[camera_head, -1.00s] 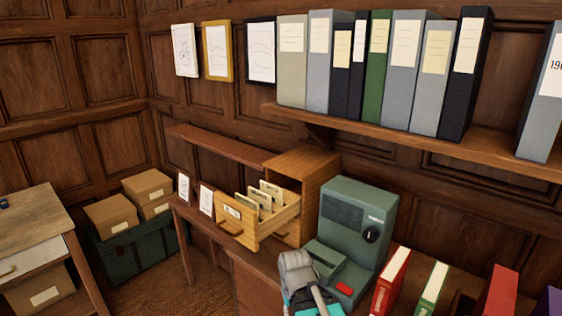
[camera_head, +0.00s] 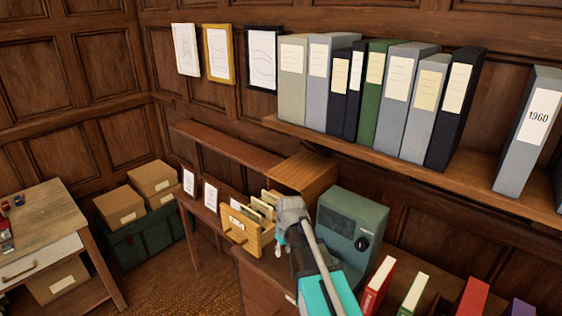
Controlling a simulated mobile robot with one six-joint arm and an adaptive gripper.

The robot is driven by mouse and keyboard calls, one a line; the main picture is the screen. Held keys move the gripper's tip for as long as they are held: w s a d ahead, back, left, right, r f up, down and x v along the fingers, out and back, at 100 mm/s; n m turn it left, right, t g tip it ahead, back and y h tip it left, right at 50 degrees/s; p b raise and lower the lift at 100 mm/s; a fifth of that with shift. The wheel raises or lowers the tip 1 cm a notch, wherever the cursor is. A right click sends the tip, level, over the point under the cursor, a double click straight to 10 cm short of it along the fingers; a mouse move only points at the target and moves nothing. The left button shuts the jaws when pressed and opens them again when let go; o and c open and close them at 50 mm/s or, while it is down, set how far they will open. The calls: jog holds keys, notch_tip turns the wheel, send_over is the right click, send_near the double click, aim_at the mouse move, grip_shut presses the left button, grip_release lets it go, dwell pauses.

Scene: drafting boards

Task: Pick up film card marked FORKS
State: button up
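Several cream film cards (camera_head: 262,208) stand in the open drawer (camera_head: 240,232) of a small wooden card cabinet (camera_head: 305,174). The marking on each card is too small to read, so I cannot tell which says FORKS. My gripper (camera_head: 281,240) is at the right side of the drawer, near its right wall. My wrist and arm cover part of the drawer, the cabinet front and the machine beside it. The fingers are small and partly hidden, so I cannot tell whether they are open or touching a card.
A green machine (camera_head: 350,225) stands close on the right of my arm. A shelf of binders (camera_head: 400,90) hangs above. Red (camera_head: 378,285) and green (camera_head: 413,293) binders stand at front right. Two small framed cards (camera_head: 210,193) stand left of the drawer.

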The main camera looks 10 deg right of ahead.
aim_at(272, 199)
jog(key=w+r+n+p, duration=0.1)
jog(key=w+r+p, duration=0.4)
jog(key=r, duration=0.1)
jog(key=w+d+r+n+t+p, duration=0.1)
jog(key=w+r+p, duration=0.4)
jog(key=r+p, duration=0.1)
jog(key=w+d+r+n+p, duration=0.1)
jog(key=w+r+p, duration=0.3)
jog(key=r+p, duration=0.2)
jog(key=shift+w+r+n+y, duration=0.4)
jog(key=shift+r, duration=0.25)
jog(key=shift+f, duration=0.2)
jog(key=b+x, duration=0.5)
jog(key=x, duration=0.1)
jog(key=b+x, duration=0.5)
jog(key=b, duration=0.1)
jog(key=shift+w+a+f, duration=0.15)
jog(key=shift+w+f, duration=0.15)
jog(key=shift+c, duration=0.2)
jog(key=shift+c, duration=0.8)
grip_shut()
